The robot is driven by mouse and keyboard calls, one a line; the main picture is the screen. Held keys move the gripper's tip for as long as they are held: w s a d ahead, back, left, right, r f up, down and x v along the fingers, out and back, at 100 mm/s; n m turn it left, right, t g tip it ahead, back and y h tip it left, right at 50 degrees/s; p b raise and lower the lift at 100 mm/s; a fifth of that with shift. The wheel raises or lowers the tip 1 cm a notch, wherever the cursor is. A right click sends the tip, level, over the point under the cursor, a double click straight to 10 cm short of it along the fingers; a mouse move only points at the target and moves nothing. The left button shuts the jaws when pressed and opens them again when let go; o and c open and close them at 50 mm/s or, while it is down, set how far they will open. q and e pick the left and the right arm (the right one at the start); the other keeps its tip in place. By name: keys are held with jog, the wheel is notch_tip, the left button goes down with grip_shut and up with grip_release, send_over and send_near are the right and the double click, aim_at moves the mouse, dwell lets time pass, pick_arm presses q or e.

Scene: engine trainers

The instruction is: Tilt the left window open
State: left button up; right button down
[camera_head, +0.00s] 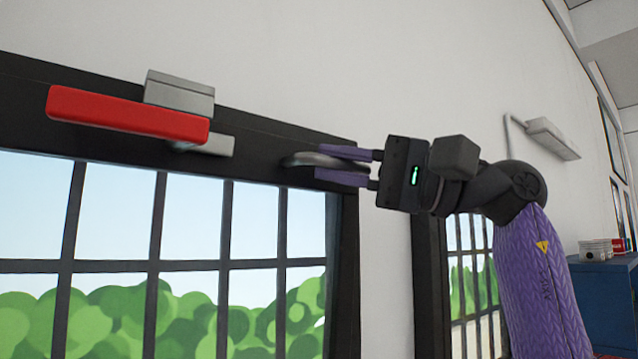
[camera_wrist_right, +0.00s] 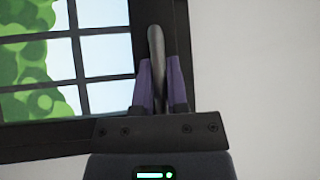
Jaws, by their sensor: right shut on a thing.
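The left window (camera_head: 346,270) has a black frame and panes split by dark bars, with sky and green bushes behind them. A grey curved handle (camera_head: 296,159) sits at the top right of its frame. My right gripper (camera_head: 320,162) is shut on this handle, its two purple fingers on either side of it. In the right wrist view, the handle (camera_wrist_right: 156,42) sticks out beyond the fingers (camera_wrist_right: 159,75), in front of the frame's dark edge. I cannot tell whether the window is tilted. My left gripper is not in view.
A red bar (camera_head: 125,114) with grey blocks (camera_head: 180,92) is on the top frame, left of the handle. A second barred window (camera_head: 430,290) is at the right, partly behind my right arm. A blue cabinet (camera_head: 605,290) and a wall lamp (camera_head: 552,137) are farther right.

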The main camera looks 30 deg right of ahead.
jog(key=s+f+n+y+b, duration=0.2)
jog(key=s+b, duration=0.3)
jog(key=s, duration=0.5)
jog(key=shift+d+f+n+y, duration=0.3)
jog(key=shift+d+f+n, duration=0.15)
jog(key=shift+f, duration=0.2)
jog(key=shift+w, duration=0.1)
jog(key=c, duration=1)
grip_release()
jog(key=o, duration=0.3)
jog(key=shift+o, duration=0.2)
